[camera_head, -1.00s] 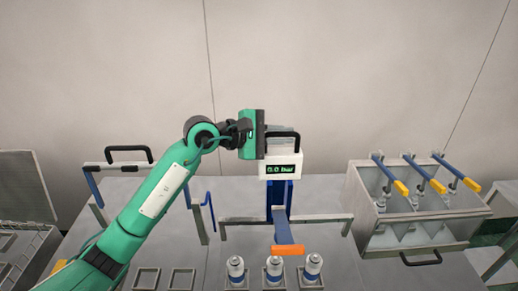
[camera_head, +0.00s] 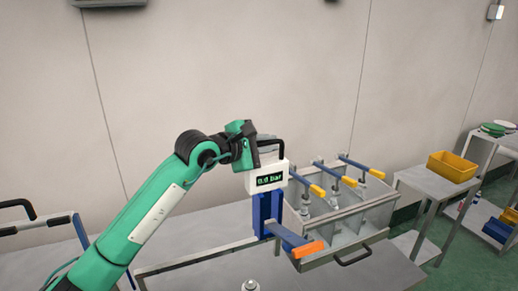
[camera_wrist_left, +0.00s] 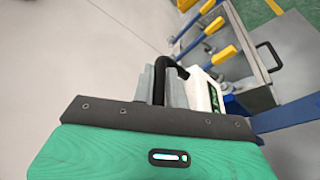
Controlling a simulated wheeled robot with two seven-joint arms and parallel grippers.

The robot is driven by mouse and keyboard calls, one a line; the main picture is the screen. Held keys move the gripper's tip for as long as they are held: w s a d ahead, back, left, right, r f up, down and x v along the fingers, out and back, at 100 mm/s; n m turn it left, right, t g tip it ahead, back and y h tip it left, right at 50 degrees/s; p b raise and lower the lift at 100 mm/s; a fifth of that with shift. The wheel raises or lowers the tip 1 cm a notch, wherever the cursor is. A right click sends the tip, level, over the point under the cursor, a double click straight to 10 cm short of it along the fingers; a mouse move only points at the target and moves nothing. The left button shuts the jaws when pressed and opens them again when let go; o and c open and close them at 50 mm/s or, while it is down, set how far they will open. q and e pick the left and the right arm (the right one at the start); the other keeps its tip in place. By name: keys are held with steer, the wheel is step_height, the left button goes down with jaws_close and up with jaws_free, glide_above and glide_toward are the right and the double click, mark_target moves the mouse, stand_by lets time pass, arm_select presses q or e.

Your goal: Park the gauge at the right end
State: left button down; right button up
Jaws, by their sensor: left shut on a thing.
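The gauge (camera_head: 268,180) is a white box with a black top handle and a display reading 0.0 bar, on a blue post (camera_head: 266,212) with a blue lever ending in an orange grip (camera_head: 307,249). My left gripper (camera_head: 262,152) is shut on the gauge's black handle. In the left wrist view the handle (camera_wrist_left: 172,66) passes between the grey fingers (camera_wrist_left: 164,84), and the white gauge body (camera_wrist_left: 204,92) lies beyond it. The rail (camera_head: 200,257) runs along the table below the post. My right gripper is not in view.
A metal box (camera_head: 346,222) with several yellow-tipped blue levers stands to the right of the gauge, close by. A can (camera_head: 250,285) shows at the bottom edge. A side table with a yellow bin (camera_head: 453,166) stands further right.

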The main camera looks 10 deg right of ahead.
arm_select(q)
steer(key=shift+r, duration=0.2)
steer(key=c, duration=1.7)
jaws_free()
steer(key=shift+o, duration=1.2)
steer(key=shift+d+f, duration=0.1)
steer(key=shift+d, duration=0.1)
steer(key=shift+a+f, duration=0.1)
